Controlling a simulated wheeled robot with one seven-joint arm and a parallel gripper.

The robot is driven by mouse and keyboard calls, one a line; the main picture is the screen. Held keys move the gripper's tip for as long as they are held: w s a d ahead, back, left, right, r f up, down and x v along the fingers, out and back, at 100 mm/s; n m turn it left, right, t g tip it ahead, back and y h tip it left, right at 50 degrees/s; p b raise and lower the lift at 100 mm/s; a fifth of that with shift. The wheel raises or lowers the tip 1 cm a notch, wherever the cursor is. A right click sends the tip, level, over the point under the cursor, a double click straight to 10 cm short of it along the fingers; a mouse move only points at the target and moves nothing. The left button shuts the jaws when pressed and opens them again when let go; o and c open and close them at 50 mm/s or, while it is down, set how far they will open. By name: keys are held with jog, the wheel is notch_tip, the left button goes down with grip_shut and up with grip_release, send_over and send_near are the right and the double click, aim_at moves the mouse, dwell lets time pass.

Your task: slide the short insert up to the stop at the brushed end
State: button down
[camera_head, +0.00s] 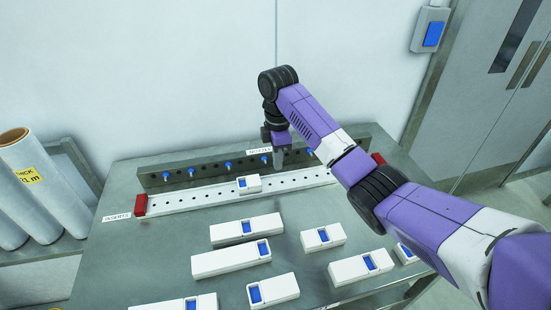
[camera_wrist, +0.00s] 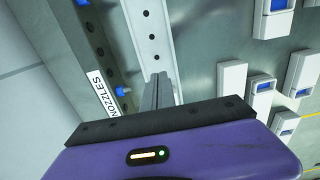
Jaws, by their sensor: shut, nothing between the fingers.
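The short insert (camera_head: 249,184), a white block with a blue patch, sits on the pale rail with a row of holes (camera_head: 205,196). A red stop (camera_head: 140,205) closes the rail's left end. Another red stop (camera_head: 378,159) shows at the right end, partly behind my arm. I cannot make out a brushed finish at either end. My gripper (camera_head: 279,164) is shut and empty, pointing down at the rail just right of the insert, apart from it. In the wrist view the closed fingers (camera_wrist: 159,88) point at the rail (camera_wrist: 152,35); the insert is hidden there.
A grey upright plate with blue nozzles (camera_head: 190,172) runs behind the rail. Several loose white blocks, such as a long one (camera_head: 225,262), lie on the table in front. A blue-buttoned wall box (camera_head: 431,32) and rolls (camera_head: 45,190) stand clear of the rail.

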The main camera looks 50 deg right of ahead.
aim_at(249, 185)
notch_tip(249, 185, down, 5)
jog(key=shift+s+f+p, duration=0.1)
jog(key=shift+p, duration=0.25)
jog(key=shift+w+a+f+p, duration=0.1)
jog(key=shift+w+a+p, duration=0.15)
jog(key=shift+w+a, duration=0.3)
jog(key=shift+w+a+f+p, duration=0.1)
jog(key=shift+w+a+p, duration=0.2)
jog(key=shift+a, duration=0.35)
jog(key=shift+w+a, duration=0.35)
jog(key=shift+a, duration=0.05)
